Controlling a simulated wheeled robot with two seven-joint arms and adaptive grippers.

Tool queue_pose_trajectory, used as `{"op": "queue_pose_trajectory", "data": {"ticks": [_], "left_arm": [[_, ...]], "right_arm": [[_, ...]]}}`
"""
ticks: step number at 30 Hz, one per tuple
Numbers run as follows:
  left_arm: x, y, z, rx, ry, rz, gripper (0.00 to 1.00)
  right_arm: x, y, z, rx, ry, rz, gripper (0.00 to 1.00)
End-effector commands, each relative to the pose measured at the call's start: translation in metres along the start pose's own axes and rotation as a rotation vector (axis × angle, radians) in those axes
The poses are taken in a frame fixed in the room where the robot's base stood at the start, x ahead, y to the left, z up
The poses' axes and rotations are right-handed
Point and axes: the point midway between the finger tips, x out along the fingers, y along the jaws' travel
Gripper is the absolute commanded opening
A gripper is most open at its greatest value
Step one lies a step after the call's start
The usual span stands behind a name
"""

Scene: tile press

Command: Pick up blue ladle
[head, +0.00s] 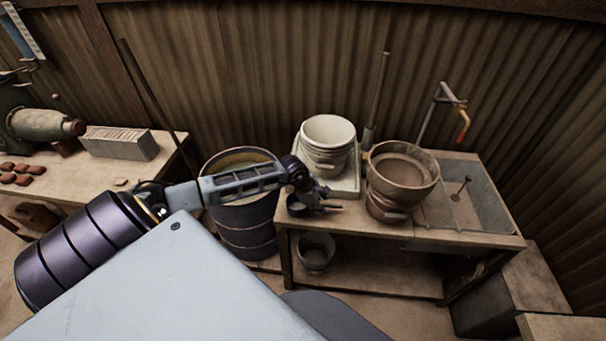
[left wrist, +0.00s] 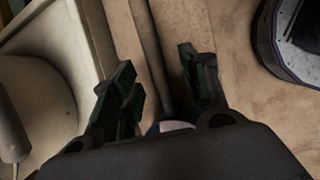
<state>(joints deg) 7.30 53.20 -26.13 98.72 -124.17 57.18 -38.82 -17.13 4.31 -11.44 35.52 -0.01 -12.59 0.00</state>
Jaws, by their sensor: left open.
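My left gripper (head: 328,200) reaches in over the front left corner of the bench in the head view. In the left wrist view its two fingers (left wrist: 158,85) are apart. A small blue and white piece (left wrist: 170,127), perhaps part of the blue ladle, shows between the finger bases, mostly hidden by the gripper body. I cannot make out the ladle in the head view. My right gripper is not in view.
The bench (head: 470,235) carries a white pot (head: 328,133) on a pale tray (head: 347,184), a brown pot (head: 405,172) and a sink (head: 480,195). A dark barrel (head: 245,232) stands left of it. A bucket (head: 316,254) sits on the lower shelf.

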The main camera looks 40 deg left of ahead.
Motion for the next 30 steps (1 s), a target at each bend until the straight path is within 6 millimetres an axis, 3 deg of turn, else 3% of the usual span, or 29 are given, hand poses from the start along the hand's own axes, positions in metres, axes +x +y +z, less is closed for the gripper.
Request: {"op": "queue_pose_trajectory", "data": {"ticks": [8, 23, 30], "left_arm": [[0.015, 0.0, 0.0, 0.0, 0.0, 0.0, 0.45], [0.016, 0.0, 0.0, 0.0, 0.0, 0.0, 0.45], [0.016, 0.0, 0.0, 0.0, 0.0, 0.0, 0.14]], "right_arm": [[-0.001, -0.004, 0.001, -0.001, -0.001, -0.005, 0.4], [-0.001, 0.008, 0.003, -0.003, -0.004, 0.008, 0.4], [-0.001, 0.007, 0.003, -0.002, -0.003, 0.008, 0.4]]}}
